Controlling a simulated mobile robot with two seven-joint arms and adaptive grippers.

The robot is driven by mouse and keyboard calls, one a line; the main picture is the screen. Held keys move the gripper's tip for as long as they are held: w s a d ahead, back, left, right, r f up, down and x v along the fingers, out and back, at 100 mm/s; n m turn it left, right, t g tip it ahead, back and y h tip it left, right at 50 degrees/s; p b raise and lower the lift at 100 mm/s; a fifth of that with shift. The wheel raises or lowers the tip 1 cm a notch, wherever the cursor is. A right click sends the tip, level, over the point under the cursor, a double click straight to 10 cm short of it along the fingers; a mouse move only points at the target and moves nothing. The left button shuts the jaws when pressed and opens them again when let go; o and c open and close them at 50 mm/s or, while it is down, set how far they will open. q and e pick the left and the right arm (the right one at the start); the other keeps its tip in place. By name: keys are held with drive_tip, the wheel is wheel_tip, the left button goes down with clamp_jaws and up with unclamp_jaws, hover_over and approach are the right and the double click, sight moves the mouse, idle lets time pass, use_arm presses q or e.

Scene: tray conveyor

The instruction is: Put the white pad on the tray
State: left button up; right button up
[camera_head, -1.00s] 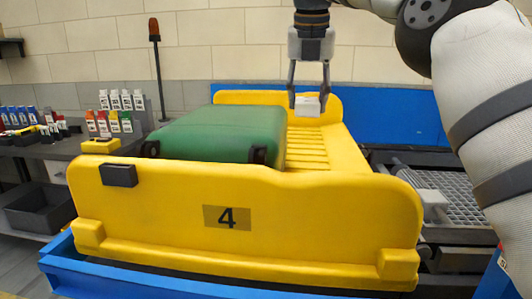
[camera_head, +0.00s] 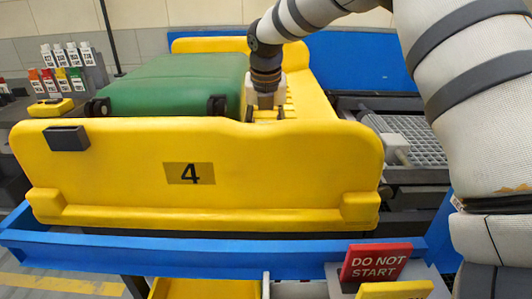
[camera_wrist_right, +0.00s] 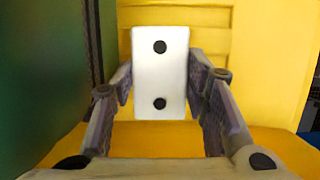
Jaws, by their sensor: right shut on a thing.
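The white pad (camera_wrist_right: 160,90) is a white block with two black dots, seen in the right wrist view between my right gripper's fingers (camera_wrist_right: 160,75). My right gripper (camera_head: 265,114) is shut on it and points down inside the yellow tray (camera_head: 105,180), just right of the green case. In the head view the pad is hidden behind the tray's front wall and the gripper. I cannot tell whether the pad touches the tray's ribbed floor. My left gripper is not in view.
A green case (camera_head: 165,85) fills the tray's left part, close beside my right gripper. The tray stands behind a blue rail (camera_head: 200,255). A red "DO NOT START" sign (camera_head: 375,262) is at the front right. A metal grating (camera_head: 415,138) lies right of the tray.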

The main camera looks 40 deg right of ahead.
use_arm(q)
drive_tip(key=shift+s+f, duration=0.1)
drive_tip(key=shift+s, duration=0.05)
use_arm(e)
wheel_tip(320, 180, down, 8)
drive_tip(key=shift+r, duration=0.15)
drive_tip(key=o, duration=0.9)
drive_tip(key=p+v, duration=0.1)
drive_tip(key=v, duration=1.1)
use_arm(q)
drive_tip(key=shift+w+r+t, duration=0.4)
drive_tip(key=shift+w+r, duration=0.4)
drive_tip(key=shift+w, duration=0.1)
use_arm(e)
drive_tip(key=shift+d, duration=0.1)
